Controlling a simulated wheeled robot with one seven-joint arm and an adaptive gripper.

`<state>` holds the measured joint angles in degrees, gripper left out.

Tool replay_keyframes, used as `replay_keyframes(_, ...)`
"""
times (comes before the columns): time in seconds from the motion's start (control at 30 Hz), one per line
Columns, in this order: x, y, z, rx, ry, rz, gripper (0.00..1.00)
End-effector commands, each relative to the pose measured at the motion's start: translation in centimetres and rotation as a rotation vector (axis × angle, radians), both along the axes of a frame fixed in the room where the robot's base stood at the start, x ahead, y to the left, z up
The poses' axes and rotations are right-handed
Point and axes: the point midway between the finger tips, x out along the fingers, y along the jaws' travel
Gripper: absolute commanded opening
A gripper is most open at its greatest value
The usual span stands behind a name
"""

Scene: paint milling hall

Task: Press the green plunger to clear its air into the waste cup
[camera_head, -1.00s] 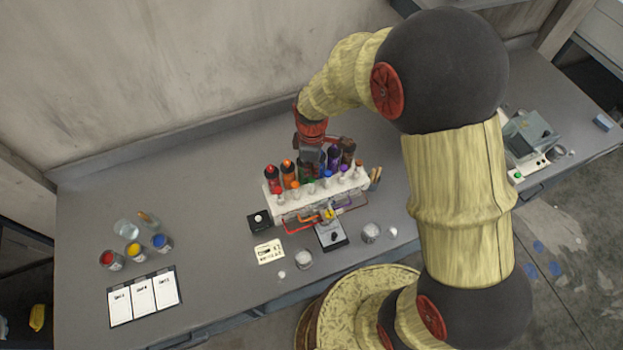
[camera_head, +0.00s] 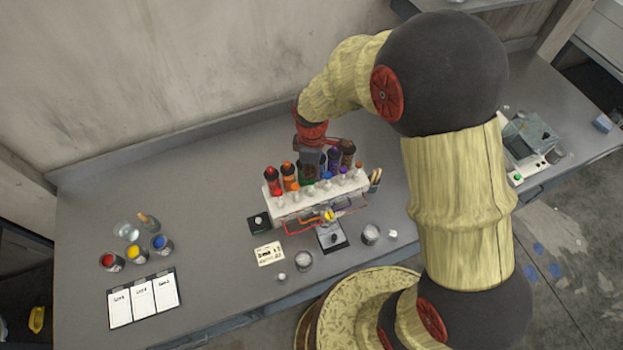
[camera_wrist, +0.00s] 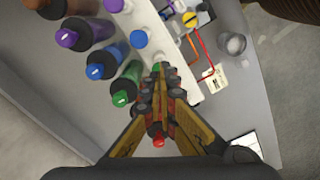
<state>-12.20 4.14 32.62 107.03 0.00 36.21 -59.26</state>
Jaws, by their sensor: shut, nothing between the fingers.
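The green plunger (camera_wrist: 157,66) shows as a small green top at the front row of the white rack (camera_wrist: 182,68), between the blue plunger and my fingertips. My gripper (camera_wrist: 157,78) is shut and empty, its tips at or just over the green top; I cannot tell whether they touch. In the head view my gripper (camera_head: 311,160) is behind the rack, among the bottles, and its tips are hidden. A clear cup (camera_wrist: 232,43) stands in front of the rack, and clear cups (camera_head: 303,262) (camera_head: 371,233) stand there in the head view. I cannot tell which is the waste cup.
Black-capped bottles, including green (camera_wrist: 125,84) and purple (camera_wrist: 80,36), stand close behind the plungers. A blue plunger (camera_wrist: 138,39) is beside the green one. Tubing and a small dark device (camera_head: 332,237) are in front.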

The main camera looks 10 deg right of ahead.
Motion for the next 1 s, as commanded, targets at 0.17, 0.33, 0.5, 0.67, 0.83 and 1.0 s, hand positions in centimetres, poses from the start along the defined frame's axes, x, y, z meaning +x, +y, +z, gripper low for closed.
replay_keyframes(0.17,0.0,0.0,0.0,0.0,0.0,0.0,0.0)
replay_keyframes(0.33,0.0,0.0,-0.1,0.0,0.0,0.0,0.0)
replay_keyframes(0.5,0.0,0.0,-0.6,0.0,0.0,0.0,0.0)
replay_keyframes(0.67,0.0,0.0,-1.2,0.0,0.0,0.0,0.0)
replay_keyframes(0.83,0.0,0.0,-1.9,0.0,0.0,0.0,0.0)
replay_keyframes(1.0,0.0,0.0,-2.5,0.0,0.0,0.0,0.0)
